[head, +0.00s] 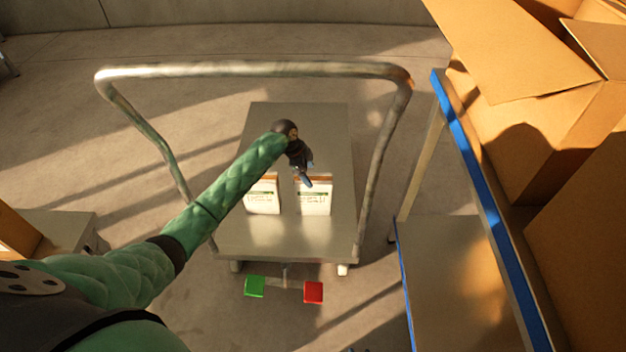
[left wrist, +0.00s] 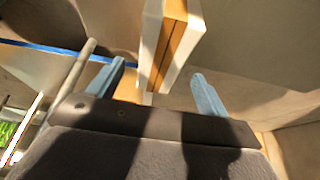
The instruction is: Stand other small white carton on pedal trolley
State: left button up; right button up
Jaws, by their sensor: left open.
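The pedal trolley (head: 285,240) stands in the middle of the head view, with a green pedal (head: 254,286) and a red pedal (head: 313,292) at its near end. Two small white cartons with brown-orange tops stand upright side by side on its deck, a left one (head: 263,199) and a right one (head: 314,203). My left gripper (head: 307,180) is at the top of the right carton. In the left wrist view its blue fingers (left wrist: 158,72) are open, apart, with a white carton (left wrist: 152,40) just beyond and between them. My right gripper is not in view.
A metal hoop handle (head: 260,70) arches around the trolley. On the right is a blue-edged shelf (head: 478,190) bearing open cardboard boxes (head: 530,130). A low surface (head: 62,230) with a box is at left. Floor behind the trolley is clear.

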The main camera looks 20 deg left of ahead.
pick_arm(q)
jog(key=shift+v, duration=2.75)
